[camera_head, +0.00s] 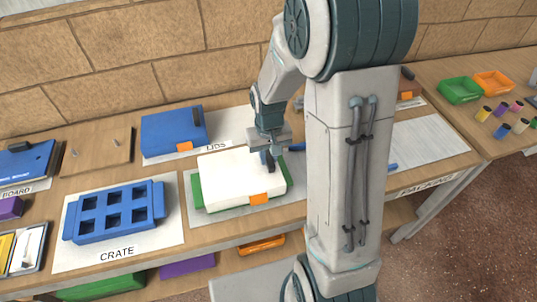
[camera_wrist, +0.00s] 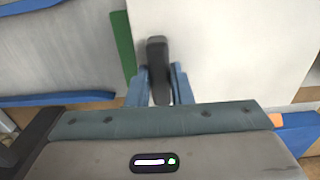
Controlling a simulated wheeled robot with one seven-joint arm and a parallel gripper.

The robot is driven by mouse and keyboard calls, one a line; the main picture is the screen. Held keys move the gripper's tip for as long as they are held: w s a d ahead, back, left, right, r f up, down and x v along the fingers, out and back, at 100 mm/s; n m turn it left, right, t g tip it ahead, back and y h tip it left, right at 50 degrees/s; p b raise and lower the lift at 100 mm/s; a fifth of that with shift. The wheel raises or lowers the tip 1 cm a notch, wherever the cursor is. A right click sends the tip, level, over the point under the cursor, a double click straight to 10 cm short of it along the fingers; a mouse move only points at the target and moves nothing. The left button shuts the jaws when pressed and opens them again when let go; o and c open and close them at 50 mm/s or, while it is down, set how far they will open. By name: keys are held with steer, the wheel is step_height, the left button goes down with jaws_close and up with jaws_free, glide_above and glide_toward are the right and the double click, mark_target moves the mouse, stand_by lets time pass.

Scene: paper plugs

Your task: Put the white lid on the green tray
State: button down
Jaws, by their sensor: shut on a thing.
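The white lid (camera_head: 228,176) lies over the green tray (camera_head: 211,209) near the middle of the table in the head view, with a green rim showing below its front and right edges. An orange tab (camera_head: 260,198) is at its front. My gripper (camera_head: 269,165) is over the lid's right part. In the wrist view my gripper (camera_wrist: 159,88) is shut on the dark handle (camera_wrist: 157,52) of the white lid (camera_wrist: 220,45). A strip of the green tray (camera_wrist: 123,45) shows beside the lid. Whether the lid is fully seated I cannot tell.
A blue lid (camera_head: 172,131) lies behind on the LIDS sheet. A blue crate (camera_head: 117,211) with several square holes stands to the left on the CRATE sheet. My arm hides part of the table to the right. Small green and orange trays stand on the far right table.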

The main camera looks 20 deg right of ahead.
steer(key=c, duration=1.2)
jaws_free()
step_height(320, 180, up, 14)
steer(key=s+r+t, duration=0.1)
steer(key=s+t, duration=0.2)
steer(key=s, duration=1.1)
steer(key=shift+s+r, duration=0.15)
steer(key=shift+r, duration=0.2)
